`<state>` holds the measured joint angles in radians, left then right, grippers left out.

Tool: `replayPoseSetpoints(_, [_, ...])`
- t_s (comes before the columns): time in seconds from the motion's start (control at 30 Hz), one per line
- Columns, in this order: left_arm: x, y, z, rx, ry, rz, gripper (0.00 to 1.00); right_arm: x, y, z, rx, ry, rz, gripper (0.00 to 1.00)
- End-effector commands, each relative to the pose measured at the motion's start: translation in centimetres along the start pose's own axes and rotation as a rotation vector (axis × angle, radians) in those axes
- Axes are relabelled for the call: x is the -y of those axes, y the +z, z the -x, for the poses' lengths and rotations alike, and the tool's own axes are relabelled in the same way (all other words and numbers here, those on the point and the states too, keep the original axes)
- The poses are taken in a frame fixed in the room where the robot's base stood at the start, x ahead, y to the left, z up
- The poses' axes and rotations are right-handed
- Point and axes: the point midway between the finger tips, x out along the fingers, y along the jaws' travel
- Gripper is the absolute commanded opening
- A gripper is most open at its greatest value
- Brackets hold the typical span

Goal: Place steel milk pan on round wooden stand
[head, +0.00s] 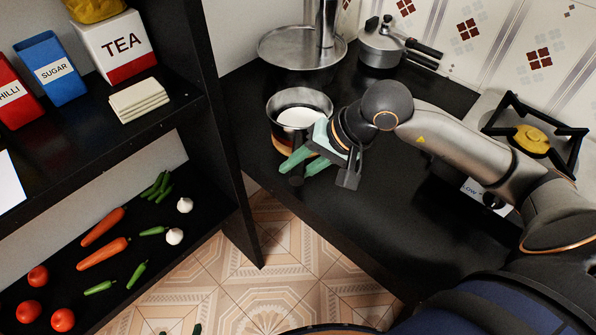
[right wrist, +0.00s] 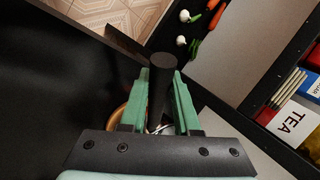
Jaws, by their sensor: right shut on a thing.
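The steel milk pan (head: 299,96) is upright over the round wooden stand (head: 281,147) on the black counter. Only part of the stand's brown edge shows below the pan, and I cannot tell whether they touch. My right gripper (head: 300,167) is shut on the pan's black handle (head: 297,180). In the right wrist view the handle (right wrist: 162,68) stands between the green fingers (right wrist: 158,95), with slivers of steel and brown wood behind. Of my left gripper, perhaps only small green tips (head: 197,328) show at the bottom edge; its jaws are unclear.
A large round steel vessel (head: 296,62) and a lidded cooker (head: 381,46) stand behind the pan. A stove burner (head: 532,140) is at the right. A black shelf (head: 190,100) with tins and vegetables stands left. The counter's front right is clear.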

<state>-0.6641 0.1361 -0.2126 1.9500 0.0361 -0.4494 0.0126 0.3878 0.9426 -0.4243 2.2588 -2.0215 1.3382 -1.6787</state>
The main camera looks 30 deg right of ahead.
Motion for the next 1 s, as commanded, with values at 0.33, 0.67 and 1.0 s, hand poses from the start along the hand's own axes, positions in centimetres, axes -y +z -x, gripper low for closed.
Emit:
replayPoseSetpoints(0.33, [0.1, -0.8, 0.0, -0.014, -0.002, -0.001, 0.85, -1.0, 0.1, -1.5, -0.002, -0.005, 0.003, 0.00])
replayPoseSetpoints(0.67, [0.1, -0.8, 0.0, -0.014, -0.003, -0.001, 0.85, -1.2, 0.3, -1.6, 0.004, 0.001, -0.002, 0.58])
replayPoseSetpoints(1.0, [0.2, -0.6, 0.0, -0.011, -0.004, 0.000, 0.85, -1.1, 0.2, -1.2, 0.001, -0.001, 0.000, 0.60])
